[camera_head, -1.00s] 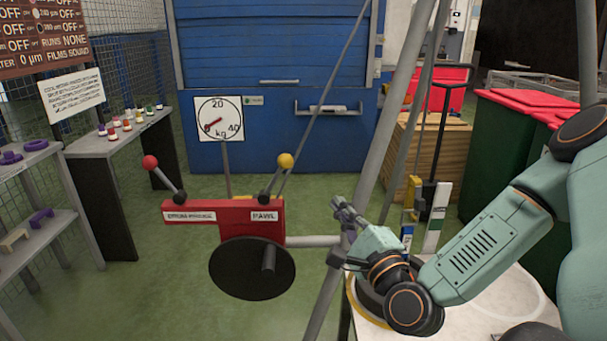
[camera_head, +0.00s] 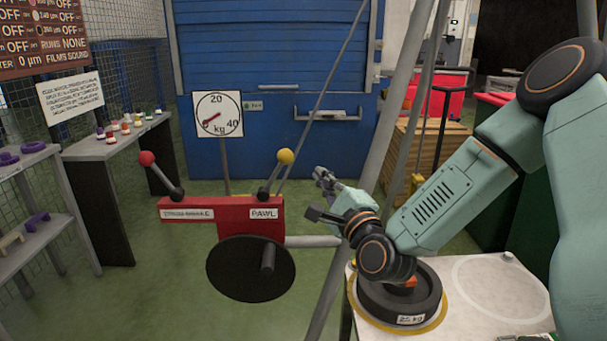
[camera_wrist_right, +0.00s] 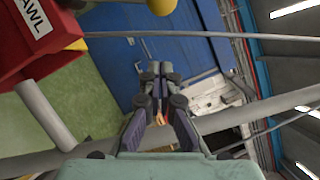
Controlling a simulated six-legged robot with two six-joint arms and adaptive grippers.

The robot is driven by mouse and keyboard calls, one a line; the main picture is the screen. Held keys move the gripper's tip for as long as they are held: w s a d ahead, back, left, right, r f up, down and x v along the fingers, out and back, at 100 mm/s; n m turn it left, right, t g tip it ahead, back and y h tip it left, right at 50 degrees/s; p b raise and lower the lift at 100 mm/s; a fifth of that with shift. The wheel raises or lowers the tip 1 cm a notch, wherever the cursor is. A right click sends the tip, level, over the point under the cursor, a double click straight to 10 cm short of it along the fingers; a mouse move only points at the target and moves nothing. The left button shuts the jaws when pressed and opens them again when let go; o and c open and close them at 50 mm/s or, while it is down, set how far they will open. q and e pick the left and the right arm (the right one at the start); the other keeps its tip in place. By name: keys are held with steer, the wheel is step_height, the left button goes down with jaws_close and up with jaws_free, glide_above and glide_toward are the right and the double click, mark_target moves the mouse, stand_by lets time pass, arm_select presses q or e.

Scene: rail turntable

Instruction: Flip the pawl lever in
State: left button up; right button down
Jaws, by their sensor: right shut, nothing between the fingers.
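The pawl lever (camera_head: 277,173) stands on top of the red winch housing (camera_head: 228,221), above the PAWL label. It has a dark arm and a yellow ball knob (camera_head: 285,157), and tilts up to the right. My right gripper (camera_head: 321,174) is shut and empty, to the right of the knob and apart from it. In the right wrist view the closed fingers (camera_wrist_right: 155,70) point ahead, with the yellow knob (camera_wrist_right: 162,6) partly cut off at the top edge. My left gripper is not in view.
A second lever with a red knob (camera_head: 147,158) stands at the housing's left end. A black disc with a crank (camera_head: 250,268) is below. Grey slanted poles (camera_head: 372,170) stand close behind my right gripper. A black weight (camera_head: 400,296) sits on the white table (camera_head: 487,317).

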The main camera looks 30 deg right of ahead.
steer(key=shift+w+a+r+b, duration=0.35)
steer(key=shift+w+a+r, duration=0.1)
steer(key=shift+w+a, duration=0.3)
steer(key=shift+w+a+r+b, duration=0.3)
steer(key=shift+w+a+r, duration=0.15)
steer(key=shift+w+a, duration=0.25)
steer(key=shift+a+r, duration=0.1)
step_height(320, 180, up, 4)
steer(key=n+g+p, duration=0.4)
steer(key=n+p, duration=0.6)
steer(key=p, duration=0.3)
glide_above(275, 173)
steer(key=a, duration=0.4)
steer(key=shift+w+a+n+g, duration=0.4)
steer(key=shift+w+a+n, duration=0.05)
steer(key=shift+w+n, duration=0.2)
